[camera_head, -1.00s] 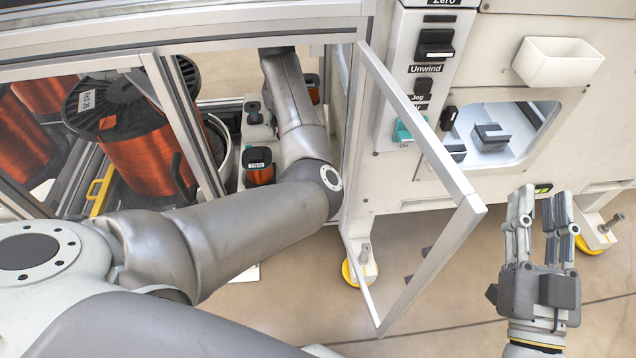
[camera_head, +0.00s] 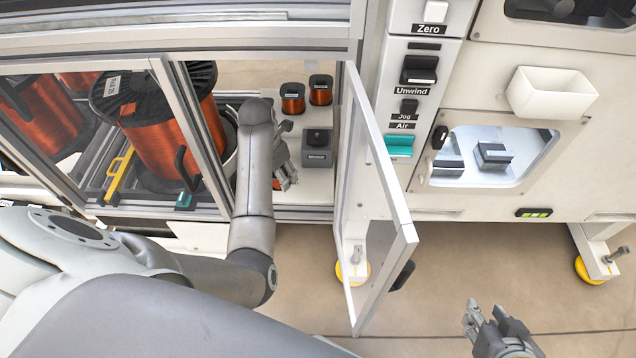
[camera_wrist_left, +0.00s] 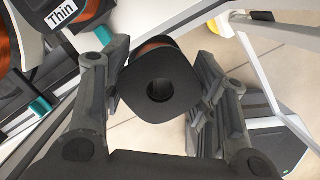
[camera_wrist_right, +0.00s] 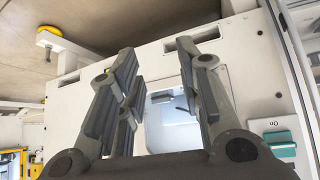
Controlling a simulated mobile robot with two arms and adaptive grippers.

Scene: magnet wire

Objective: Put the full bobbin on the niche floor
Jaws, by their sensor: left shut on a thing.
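My left gripper (camera_head: 286,172) is inside the cabinet opening behind the open door. It is shut on a bobbin (camera_wrist_left: 160,84), whose black square flange with a round hole faces the left wrist camera. A little copper winding shows behind the flange. In the head view the held bobbin is mostly hidden by the gripper. The white floor (camera_head: 303,197) of this opening lies below the gripper. I cannot tell whether bobbin and floor touch. The machine on the right also has a windowed niche (camera_head: 520,150) with dark blocks inside. My right gripper (camera_head: 478,318) is open and empty, low at the right.
Two small copper bobbins (camera_head: 292,98) (camera_head: 320,90) stand at the back of the opening. A grey block with a black knob (camera_head: 317,152) stands right of the gripper. The framed door (camera_head: 385,190) juts out on the right. A large copper spool (camera_head: 165,150) stands to the left.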

